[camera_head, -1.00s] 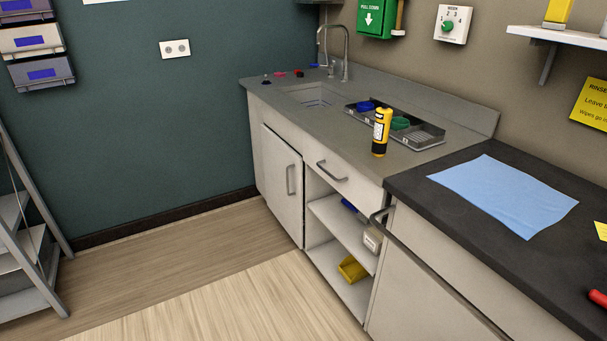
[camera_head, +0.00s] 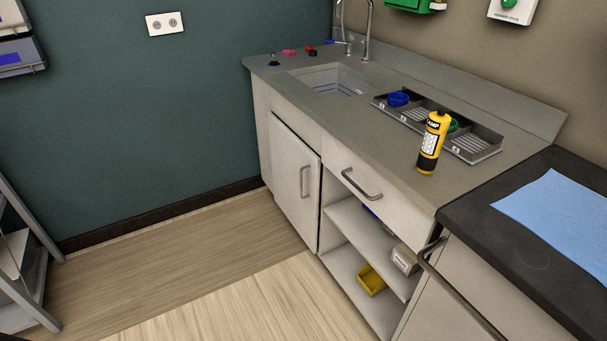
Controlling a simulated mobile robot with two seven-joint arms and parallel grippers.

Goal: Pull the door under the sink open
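The door under the sink (camera_head: 287,172) is a pale grey panel on the front of the sink cabinet, below the sink basin (camera_head: 331,82). It looks closed or nearly so, with a dark gap along its right edge. Its grey vertical bar handle (camera_head: 304,182) is near its right side. Neither of my grippers is in view.
Right of the door are a drawer (camera_head: 371,187) and open shelves (camera_head: 359,239) with a yellow bin (camera_head: 371,280). A yellow-black bottle (camera_head: 432,143) and a divided tray (camera_head: 438,124) stand on the counter. Wooden floor (camera_head: 215,262) before the door is clear. A grey ladder-like frame (camera_head: 22,255) stands left.

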